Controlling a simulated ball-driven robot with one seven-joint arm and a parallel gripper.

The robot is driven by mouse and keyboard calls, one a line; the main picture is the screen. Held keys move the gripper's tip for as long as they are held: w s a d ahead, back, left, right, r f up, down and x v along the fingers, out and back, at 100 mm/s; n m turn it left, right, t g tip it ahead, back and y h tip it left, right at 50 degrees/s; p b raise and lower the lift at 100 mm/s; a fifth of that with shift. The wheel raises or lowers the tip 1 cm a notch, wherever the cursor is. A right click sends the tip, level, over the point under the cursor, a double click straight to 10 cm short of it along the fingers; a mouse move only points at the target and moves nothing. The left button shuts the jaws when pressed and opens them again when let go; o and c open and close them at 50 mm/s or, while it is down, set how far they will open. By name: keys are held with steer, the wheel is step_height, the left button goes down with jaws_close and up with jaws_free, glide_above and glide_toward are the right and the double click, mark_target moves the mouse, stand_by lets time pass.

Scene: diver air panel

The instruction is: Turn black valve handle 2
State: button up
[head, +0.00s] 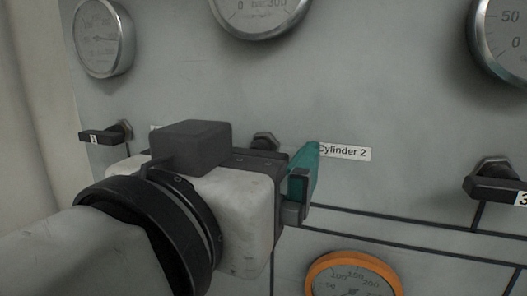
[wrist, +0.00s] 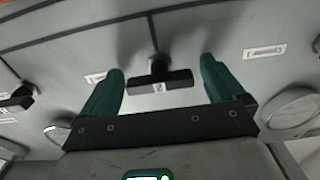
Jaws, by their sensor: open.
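Black valve handle 2 (wrist: 160,84) shows in the wrist view as a short black bar with a white "2" tag, lying crosswise on a stem on the grey panel. My gripper (wrist: 161,66) is open, with one teal finger on each side of the handle. Gaps show between both fingers and the bar ends, so it is not gripped. In the head view my gripper hides the handle. Only its hex nut (head: 264,141) shows above the gripper, left of the "Cylinder 2" label (head: 344,152). One teal finger (head: 304,172) is visible there.
Another black handle (head: 99,136) is at the left and handle 3 (head: 494,187) at the right. Round gauges sit above, and an orange-rimmed gauge (head: 352,275) is below. The panel (head: 410,110) is bare around the "Cylinder 2" label.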

steer(key=shift+c, duration=0.4)
steer(key=c, duration=1)
steer(key=shift+o, duration=0.2)
